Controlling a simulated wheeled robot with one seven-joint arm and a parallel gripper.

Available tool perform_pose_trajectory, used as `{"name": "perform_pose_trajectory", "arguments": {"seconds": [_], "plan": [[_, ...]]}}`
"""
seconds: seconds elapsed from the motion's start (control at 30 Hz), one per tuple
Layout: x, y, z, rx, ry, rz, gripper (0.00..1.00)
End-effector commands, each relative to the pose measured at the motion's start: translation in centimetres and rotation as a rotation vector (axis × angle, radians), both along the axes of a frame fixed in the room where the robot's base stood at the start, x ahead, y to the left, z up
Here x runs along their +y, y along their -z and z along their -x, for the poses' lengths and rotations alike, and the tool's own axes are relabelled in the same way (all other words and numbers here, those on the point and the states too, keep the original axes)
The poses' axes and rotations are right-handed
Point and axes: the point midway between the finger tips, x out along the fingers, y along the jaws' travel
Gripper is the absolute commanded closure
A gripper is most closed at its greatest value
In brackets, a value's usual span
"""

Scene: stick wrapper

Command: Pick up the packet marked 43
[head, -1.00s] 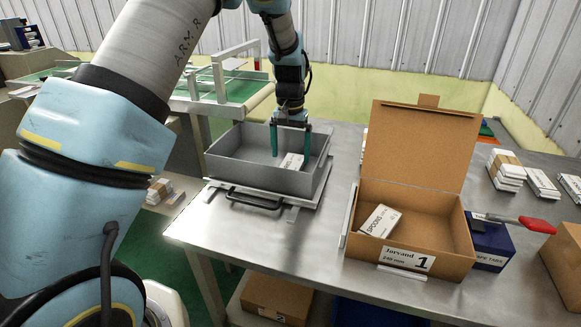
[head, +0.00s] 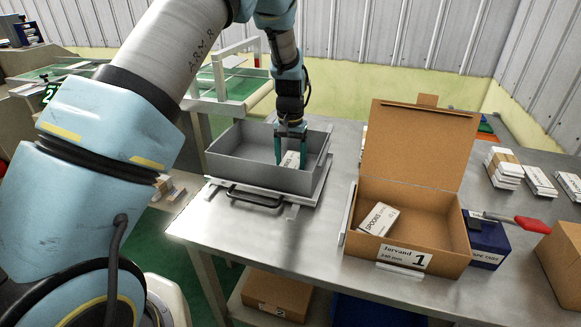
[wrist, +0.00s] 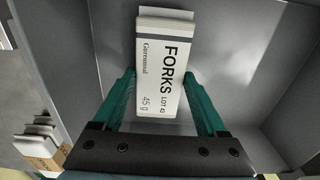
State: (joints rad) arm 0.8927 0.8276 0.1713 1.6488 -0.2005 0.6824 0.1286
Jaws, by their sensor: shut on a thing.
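A white packet (wrist: 166,70) printed "FORKS LOT 43", "45 g" lies in the grey metal tray in the wrist view. It also shows in the head view (head: 291,160) inside the tray (head: 250,178). My gripper (head: 291,155) reaches down into the tray with its green fingers on either side of the packet. In the wrist view my gripper (wrist: 168,108) is shut on the packet near its lower end. Whether the packet touches the tray floor cannot be told.
An open cardboard box (head: 413,255) labelled 1 stands to the right with a SPOONS packet (head: 379,219) inside. A blue box (head: 487,240) with a red-handled tool (head: 535,224) is beside it. Packet stacks (head: 503,168) lie at the right. The tray walls surround my gripper.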

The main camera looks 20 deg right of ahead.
Motion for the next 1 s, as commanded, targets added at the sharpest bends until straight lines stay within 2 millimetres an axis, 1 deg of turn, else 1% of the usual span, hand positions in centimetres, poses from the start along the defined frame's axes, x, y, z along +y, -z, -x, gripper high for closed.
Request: {"name": "perform_pose_trajectory", "arguments": {"seconds": [0.03, 0.2, 0.27, 0.47, 0.57, 0.67, 0.9, 1.0], "plan": [[0.0, 0.0, 0.0, 0.0, 0.0, 0.0, 0.56], [0.0, 0.0, 0.0, 0.0, 0.0, 0.0, 0.75], [0.0, 0.0, 0.0, 0.0, 0.0, 0.0, 0.8], [0.0, -0.1, 0.0, -0.001, 0.0, 0.001, 0.81], [-0.1, -0.6, 0.0, -0.001, 0.0, 0.001, 0.81], [-0.1, -2.0, -0.1, -0.003, -0.001, 0.004, 0.81], [-0.1, -6.8, -0.1, -0.002, 0.0, 0.003, 0.81], [-0.1, -8.3, -0.1, -0.003, 0.0, 0.003, 0.81]]}}
